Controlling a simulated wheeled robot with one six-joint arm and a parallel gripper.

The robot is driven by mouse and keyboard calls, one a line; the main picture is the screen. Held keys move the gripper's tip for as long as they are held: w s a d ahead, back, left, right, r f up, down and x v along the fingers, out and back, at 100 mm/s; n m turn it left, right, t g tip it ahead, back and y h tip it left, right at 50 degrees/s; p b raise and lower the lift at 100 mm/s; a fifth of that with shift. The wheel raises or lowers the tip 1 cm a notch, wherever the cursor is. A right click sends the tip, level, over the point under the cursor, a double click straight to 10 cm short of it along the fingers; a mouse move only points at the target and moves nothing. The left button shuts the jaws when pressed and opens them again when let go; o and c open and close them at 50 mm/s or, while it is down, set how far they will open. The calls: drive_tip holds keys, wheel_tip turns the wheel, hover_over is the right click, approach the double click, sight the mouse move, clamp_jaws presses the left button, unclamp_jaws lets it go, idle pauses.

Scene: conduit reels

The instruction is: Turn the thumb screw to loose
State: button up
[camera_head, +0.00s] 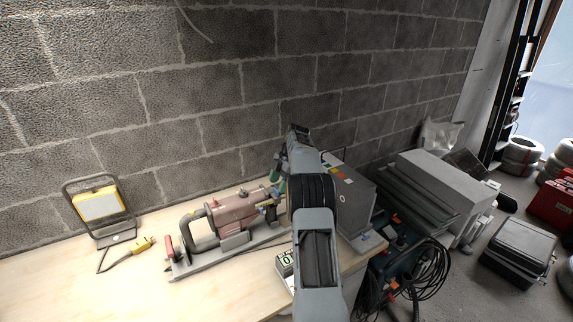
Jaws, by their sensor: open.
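A pinkish-red machine (231,212) with a grey curved handle lies on a long grey base plate on the wooden bench. Small brass and blue fittings (267,208) sit at its right end. I cannot pick out the thumb screw with certainty; it is too small or hidden behind my arm. My grey arm reaches up from the bottom middle, and my gripper (278,176) is at its far end, above the right end of the machine. The gripper is open and mostly hidden by the arm. I cannot tell whether it touches anything.
A yellow work light (100,205) and a yellow tool (140,244) are on the bench's left. A grey box (352,198) with coloured buttons stands right of my arm. A small display (286,260) sits near the bench edge. The front left bench is clear.

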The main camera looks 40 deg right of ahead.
drive_tip(key=p+v, duration=0.6)
drive_tip(key=v, duration=0.5)
drive_tip(key=shift+r, duration=0.2)
drive_tip(key=shift+p, duration=0.3)
drive_tip(key=s+a+r+m+t+h, duration=0.15)
drive_tip(key=a+r+m, duration=0.35)
drive_tip(key=a, duration=0.5)
drive_tip(key=s+a+r+m+h, duration=0.2)
drive_tip(key=s+a+r+m, duration=0.15)
drive_tip(key=a+r, duration=0.45)
drive_tip(key=s+a+f+m+t, duration=0.1)
drive_tip(key=s+a+f+m, duration=0.1)
drive_tip(key=s, duration=0.4)
drive_tip(key=s+a+f+m, duration=0.3)
drive_tip(key=s+a+f, duration=0.2)
drive_tip(key=s+a, duration=0.2)
drive_tip(key=s+a+f+m+t+h+b, duration=0.1)
drive_tip(key=s+a+f+m, duration=0.2)
drive_tip(key=s, duration=0.4)
drive_tip(key=shift+a+f+t, duration=0.35)
drive_tip(key=shift+a+f, duration=0.25)
drive_tip(key=shift+a, duration=0.6)
